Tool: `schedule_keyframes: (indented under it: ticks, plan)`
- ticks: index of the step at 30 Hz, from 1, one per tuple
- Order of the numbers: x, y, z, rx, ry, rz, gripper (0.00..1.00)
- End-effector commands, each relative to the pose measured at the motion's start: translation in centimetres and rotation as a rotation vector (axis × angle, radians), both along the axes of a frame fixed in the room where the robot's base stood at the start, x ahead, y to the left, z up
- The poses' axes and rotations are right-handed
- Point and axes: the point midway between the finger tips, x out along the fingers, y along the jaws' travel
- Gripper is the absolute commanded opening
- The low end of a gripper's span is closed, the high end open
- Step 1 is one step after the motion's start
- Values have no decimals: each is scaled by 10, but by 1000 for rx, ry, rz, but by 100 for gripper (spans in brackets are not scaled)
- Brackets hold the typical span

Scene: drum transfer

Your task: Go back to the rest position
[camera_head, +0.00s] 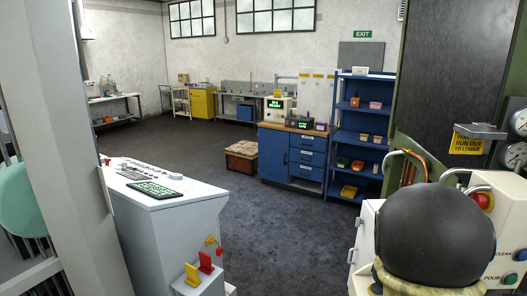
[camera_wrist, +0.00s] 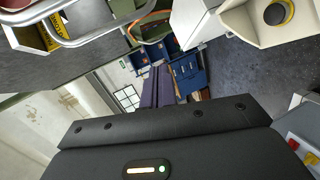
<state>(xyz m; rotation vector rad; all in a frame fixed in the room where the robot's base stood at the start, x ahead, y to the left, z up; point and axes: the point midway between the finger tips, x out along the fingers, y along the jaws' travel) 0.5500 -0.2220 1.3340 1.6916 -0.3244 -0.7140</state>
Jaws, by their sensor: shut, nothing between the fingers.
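My gripper (camera_wrist: 157,88) shows in the wrist view as two dark fingers rising from the black housing. The fingers are together with nothing between them. They point over the open floor towards the far blue cabinet. In the head view the gripper cannot be made out. A large dark rounded shape (camera_head: 430,235) with a beige rim fills the lower right there; I cannot tell what it is. No drum can be made out in either view.
A white console (camera_head: 165,205) with red and yellow levers stands at left. A panel (camera_head: 508,270) with labelled buttons is at right, near gauges and a yellow sign (camera_head: 467,140). A blue cabinet (camera_head: 292,157) and blue shelves (camera_head: 359,130) stand behind. The floor (camera_head: 275,225) between is clear.

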Motion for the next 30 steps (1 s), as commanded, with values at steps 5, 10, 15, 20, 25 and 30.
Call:
schedule_keyframes:
  ticks: [5,10,15,20,25,30]
  plan:
    - [-18,60,-50,394,37,21,0]
    - [-49,117,-88,720,124,-33,0]
    - [-95,166,-118,976,244,-160,0]
    - [-149,202,-141,1134,367,-341,0]
    - [-193,219,-152,1196,445,-518,0]
    - [-204,222,-154,1204,462,-571,0]
